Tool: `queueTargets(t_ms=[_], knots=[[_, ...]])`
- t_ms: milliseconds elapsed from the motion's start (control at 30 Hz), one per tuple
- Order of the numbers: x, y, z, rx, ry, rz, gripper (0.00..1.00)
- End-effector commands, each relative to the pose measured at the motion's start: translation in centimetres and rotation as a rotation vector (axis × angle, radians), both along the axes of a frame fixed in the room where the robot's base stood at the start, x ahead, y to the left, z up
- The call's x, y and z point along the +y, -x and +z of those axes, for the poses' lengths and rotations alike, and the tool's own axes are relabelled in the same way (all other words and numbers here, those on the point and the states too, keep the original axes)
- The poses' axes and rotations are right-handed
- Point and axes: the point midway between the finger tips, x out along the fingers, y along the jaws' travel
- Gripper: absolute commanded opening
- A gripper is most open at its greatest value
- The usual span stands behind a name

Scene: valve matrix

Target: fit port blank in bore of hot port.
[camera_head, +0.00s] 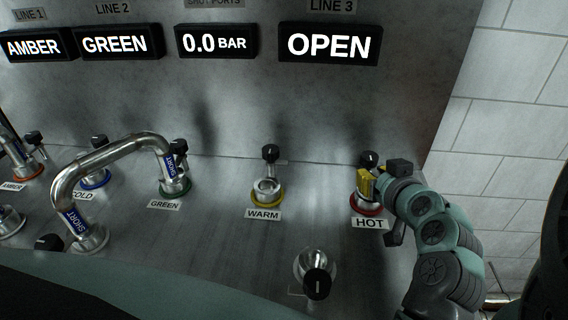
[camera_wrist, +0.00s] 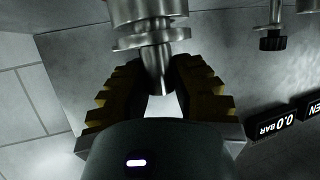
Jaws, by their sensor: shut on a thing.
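The hot port (camera_head: 367,208) has a red ring and stands on the bench behind its HOT label, at the right. My gripper (camera_head: 366,184) is right over it, yellow fingers pointing down. In the wrist view, my gripper (camera_wrist: 158,88) is shut on the narrow stem of the port blank (camera_wrist: 157,62), a silver metal piece with a wider flange. The flange lies against or very close to the hot port's metal body (camera_wrist: 147,10), in line with it. The bore is hidden, so I cannot tell how deep the blank sits.
The warm port (camera_head: 267,186), with a yellow ring and open top, stands to the left. A black-knobbed valve (camera_head: 317,280) is in front. A bent SHORT pipe (camera_head: 110,152) spans the left side. The OPEN display (camera_head: 329,45) hangs on the back panel.

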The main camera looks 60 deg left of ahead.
Motion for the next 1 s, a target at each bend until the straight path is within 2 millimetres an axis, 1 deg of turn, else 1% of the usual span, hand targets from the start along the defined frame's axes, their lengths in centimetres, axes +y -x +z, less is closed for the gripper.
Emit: queueTargets(t_ms=[267, 300, 500, 533, 867, 1000], knots=[[0.04, 0.01, -0.67, -0.002, -0.001, 0.000, 0.00], [0.03, 0.01, -0.54, -0.002, -0.001, 0.000, 0.28], [0.02, 0.01, -0.55, 0.000, -0.001, 0.000, 0.49], [0.02, 0.01, -0.55, 0.000, -0.001, 0.000, 0.51], [0.00, 0.00, -0.59, 0.000, 0.000, 0.000, 0.51], [0.01, 0.01, -0.21, 0.000, 0.000, 0.000, 0.51]])
